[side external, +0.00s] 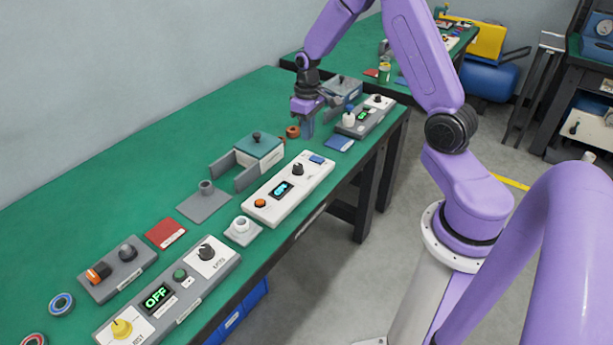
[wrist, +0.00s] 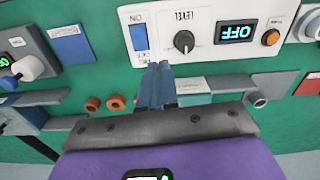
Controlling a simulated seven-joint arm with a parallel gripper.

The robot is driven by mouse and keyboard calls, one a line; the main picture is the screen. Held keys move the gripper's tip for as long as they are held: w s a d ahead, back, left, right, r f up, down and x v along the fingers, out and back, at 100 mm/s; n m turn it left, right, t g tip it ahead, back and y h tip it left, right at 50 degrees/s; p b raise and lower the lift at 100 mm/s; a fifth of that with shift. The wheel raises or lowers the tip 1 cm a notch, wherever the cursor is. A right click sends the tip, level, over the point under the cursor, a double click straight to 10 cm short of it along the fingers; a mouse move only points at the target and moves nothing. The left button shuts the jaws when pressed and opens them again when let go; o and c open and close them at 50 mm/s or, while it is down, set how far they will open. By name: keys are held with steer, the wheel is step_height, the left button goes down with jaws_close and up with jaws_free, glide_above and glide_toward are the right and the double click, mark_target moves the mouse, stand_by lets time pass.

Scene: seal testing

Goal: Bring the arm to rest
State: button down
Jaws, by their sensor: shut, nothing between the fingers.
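My purple arm reaches over the green table (side external: 110,190). My gripper (side external: 310,132) points down above the table's far part, with nothing held. In the wrist view the blue-grey fingers of my gripper (wrist: 158,85) are together. They lie in front of the lower edge of a white control box (wrist: 205,38), which has a black knob, a lit blue display and an orange button. In the side view this white control box (side external: 313,178) is nearer the camera than my gripper. I cannot tell how high the fingertips are above the table.
Orange-brown rings (side external: 292,132) lie beside my gripper, with a blue pad (side external: 340,143) to its right. A teal-topped fixture (side external: 259,146) stands to the left. A grey control box (side external: 366,120) and another fixture (side external: 343,88) are close behind.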

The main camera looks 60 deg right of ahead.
steer(key=s+a+r+n, duration=0.35)
steer(key=s+a, duration=0.25)
steer(key=a, duration=0.3)
steer(key=s+a+r+n, duration=0.3)
steer(key=s+a+r, duration=0.25)
steer(key=a, duration=0.25)
steer(key=s+a+r+n, duration=0.1)
steer(key=s+n, duration=0.1)
steer(key=s, duration=0.6)
steer(key=s+a+r+n, duration=0.1)
steer(key=s+r+n, duration=0.1)
steer(key=s, duration=0.7)
steer(key=shift+s+a+n, duration=0.25)
steer(key=shift+a+n, duration=0.1)
steer(key=shift+n, duration=0.3)
steer(key=shift+r, duration=0.1)
